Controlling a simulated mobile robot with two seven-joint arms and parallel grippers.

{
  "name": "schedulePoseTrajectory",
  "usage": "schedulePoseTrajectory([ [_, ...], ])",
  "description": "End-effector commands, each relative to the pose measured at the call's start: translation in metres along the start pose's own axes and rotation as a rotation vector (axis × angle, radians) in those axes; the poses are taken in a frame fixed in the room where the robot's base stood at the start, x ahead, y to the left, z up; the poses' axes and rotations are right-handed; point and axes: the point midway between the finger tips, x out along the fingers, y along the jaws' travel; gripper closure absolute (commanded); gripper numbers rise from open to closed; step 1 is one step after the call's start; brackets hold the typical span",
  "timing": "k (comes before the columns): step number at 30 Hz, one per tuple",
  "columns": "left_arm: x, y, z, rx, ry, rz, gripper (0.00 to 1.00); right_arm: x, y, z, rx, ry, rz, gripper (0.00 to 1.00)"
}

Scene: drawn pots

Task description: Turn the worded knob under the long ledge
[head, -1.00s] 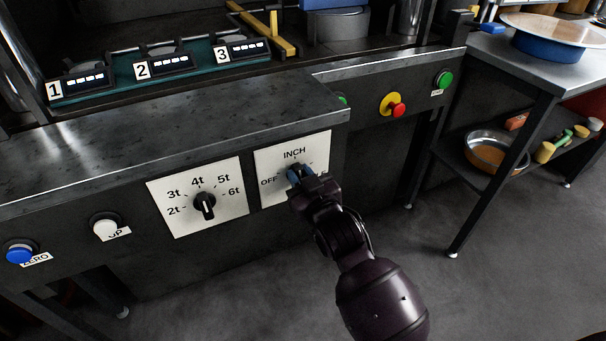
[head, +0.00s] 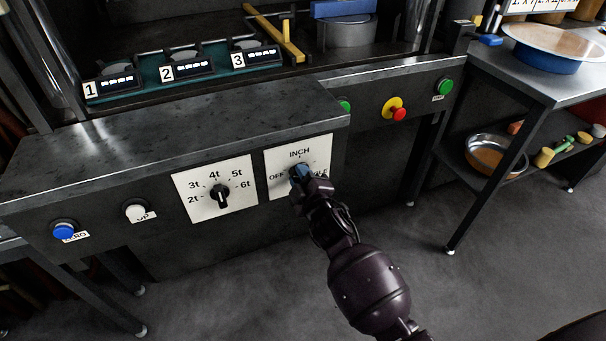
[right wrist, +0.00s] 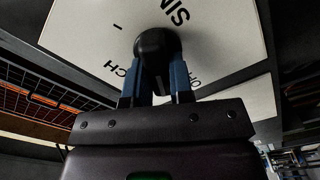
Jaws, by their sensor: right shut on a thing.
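The worded knob sits on a white plate (head: 318,150) under the long grey ledge (head: 180,133). INCH, OFF and part of a third word show on the plate. My right gripper (head: 299,174) is at this knob and hides most of it in the head view. In the right wrist view the black knob (right wrist: 156,43) stands between the two blue fingertips (right wrist: 158,82), which are shut on it from both sides. The way the knob points is hard to tell. My left gripper is not in view.
A numbered knob (head: 219,196), marked in tonnes, is left of the worded one. Further left are a white button (head: 136,210) and a blue button (head: 64,230). A red stop button on yellow (head: 396,110) and a green button (head: 445,86) are at right. Floor in front is clear.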

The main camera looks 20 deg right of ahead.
Motion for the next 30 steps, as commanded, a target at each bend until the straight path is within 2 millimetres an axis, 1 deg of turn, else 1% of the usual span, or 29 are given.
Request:
schedulePoseTrajectory([
  [6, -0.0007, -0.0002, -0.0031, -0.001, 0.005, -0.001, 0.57, 0.0001, -0.0010, 0.0000, -0.146, 0.000, 0.001, 1.00],
  [12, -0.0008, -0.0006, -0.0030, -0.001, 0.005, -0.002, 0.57, 0.0001, -0.0023, 0.0006, -0.233, -0.001, 0.000, 1.00],
  [20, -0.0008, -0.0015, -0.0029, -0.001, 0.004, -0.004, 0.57, 0.0001, -0.0032, 0.0011, -0.278, -0.001, -0.001, 1.00],
  [30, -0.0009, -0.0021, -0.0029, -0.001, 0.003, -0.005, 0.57, 0.0001, -0.0031, 0.0012, -0.282, -0.001, 0.000, 1.00],
])
